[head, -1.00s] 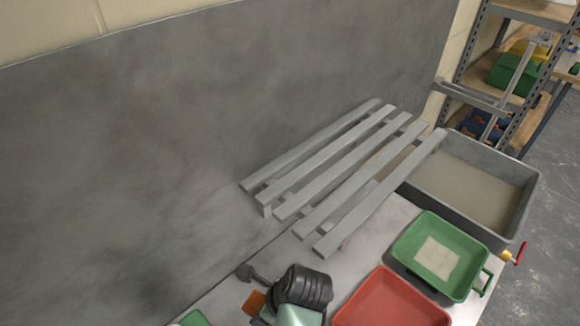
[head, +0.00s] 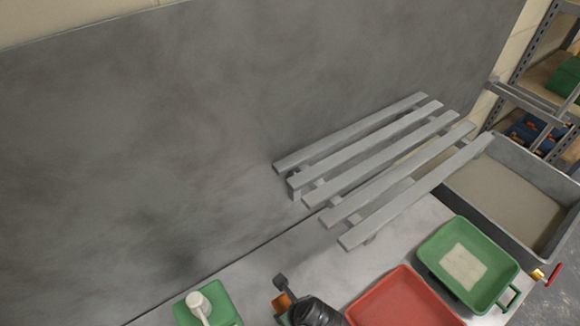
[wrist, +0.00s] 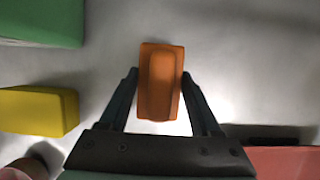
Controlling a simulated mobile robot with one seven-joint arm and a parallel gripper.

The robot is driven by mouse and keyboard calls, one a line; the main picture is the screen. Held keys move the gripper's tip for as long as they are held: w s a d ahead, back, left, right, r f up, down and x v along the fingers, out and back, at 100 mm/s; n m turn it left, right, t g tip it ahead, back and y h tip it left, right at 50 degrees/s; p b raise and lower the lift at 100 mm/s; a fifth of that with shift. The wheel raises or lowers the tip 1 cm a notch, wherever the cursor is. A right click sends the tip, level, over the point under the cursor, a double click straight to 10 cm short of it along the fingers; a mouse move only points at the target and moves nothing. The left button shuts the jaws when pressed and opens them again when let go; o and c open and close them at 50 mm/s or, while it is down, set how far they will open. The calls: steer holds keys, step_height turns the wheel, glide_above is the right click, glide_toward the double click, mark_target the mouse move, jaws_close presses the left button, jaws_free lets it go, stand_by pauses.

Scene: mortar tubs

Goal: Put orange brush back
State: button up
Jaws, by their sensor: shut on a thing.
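The orange brush (wrist: 161,82) is a small orange block with a raised middle, upright in the wrist view. My gripper (wrist: 160,78) has one dark finger on each side of it and is shut on it. In the head view a bit of the orange brush (head: 283,302) shows at the bottom edge, beside my dark arm, which hides part of it. Whether the brush touches the surface below I cannot tell.
A grey slatted rack (head: 385,170) stands behind. A red tub (head: 400,298), a green tub (head: 440,245) with pale material and a large grey tub (head: 552,243) lie to the right. A green piece (head: 222,302) sits left. A yellow block (wrist: 40,110) is beside the brush.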

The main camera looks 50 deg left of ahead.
steer(key=shift+f, duration=0.15)
steer(key=o, duration=1.3)
steer(key=shift+f, duration=0.1)
steer(key=v, duration=1.2)
